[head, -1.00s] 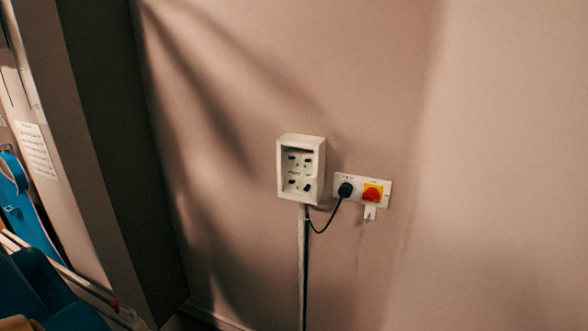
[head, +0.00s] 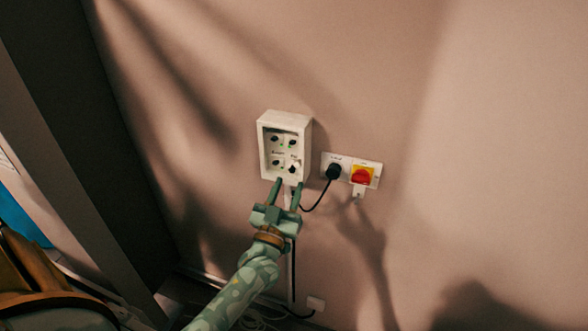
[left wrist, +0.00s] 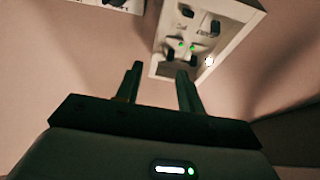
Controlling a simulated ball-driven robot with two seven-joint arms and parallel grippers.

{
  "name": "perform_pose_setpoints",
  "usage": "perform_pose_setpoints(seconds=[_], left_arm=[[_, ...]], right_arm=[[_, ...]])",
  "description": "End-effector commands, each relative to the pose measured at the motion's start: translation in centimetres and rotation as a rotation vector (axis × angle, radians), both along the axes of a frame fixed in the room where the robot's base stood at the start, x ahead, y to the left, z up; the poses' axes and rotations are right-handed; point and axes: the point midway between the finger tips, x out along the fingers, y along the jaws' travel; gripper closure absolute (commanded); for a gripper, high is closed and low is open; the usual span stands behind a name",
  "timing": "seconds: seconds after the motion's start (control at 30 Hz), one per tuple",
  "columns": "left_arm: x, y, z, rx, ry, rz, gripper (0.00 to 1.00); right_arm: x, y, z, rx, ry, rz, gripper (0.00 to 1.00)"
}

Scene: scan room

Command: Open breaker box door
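The breaker box (head: 285,147) is a white box on the wall with several dark knobs on its recessed front. I cannot make out whether a clear door covers that front. In the left wrist view the breaker box (left wrist: 203,38) fills the upper right. My left gripper (head: 288,183) is green and points up at the box's lower edge. It is open, with nothing seen between its fingers. In the left wrist view the left gripper's fingers (left wrist: 160,68) are apart, just below the box; contact cannot be told. My right gripper is not in view.
A black cable hangs from the plug. A dark column stands at the left. The wall at the right is bare.

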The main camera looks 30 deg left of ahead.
Motion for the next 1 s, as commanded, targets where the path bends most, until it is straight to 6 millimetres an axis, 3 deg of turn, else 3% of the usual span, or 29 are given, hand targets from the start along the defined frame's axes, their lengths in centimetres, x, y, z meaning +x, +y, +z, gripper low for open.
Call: perform_pose_setpoints(seconds=[0.1, 0.23, 0.63, 0.67, 0.8, 1.0], left_arm=[[2.3, 0.5, 1.1, 0.000, -0.002, 0.000, 0.62], [3.9, 0.9, 1.6, 0.000, 0.001, 0.000, 0.62], [4.9, 1.1, 2.0, 0.000, 0.002, -0.001, 0.62], [4.9, 1.1, 2.0, 0.000, 0.002, -0.001, 0.64], [4.8, 1.1, 2.0, 0.000, 0.002, -0.001, 1.00], [4.8, 1.1, 2.0, 0.000, 0.002, -0.003, 1.00]], right_arm=[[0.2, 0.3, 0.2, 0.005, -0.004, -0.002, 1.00], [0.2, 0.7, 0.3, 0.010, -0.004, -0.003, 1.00], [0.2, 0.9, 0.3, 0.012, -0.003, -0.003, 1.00], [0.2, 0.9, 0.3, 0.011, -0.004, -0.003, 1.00], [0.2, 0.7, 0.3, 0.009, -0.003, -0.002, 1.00], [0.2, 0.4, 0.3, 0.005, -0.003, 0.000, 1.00]])
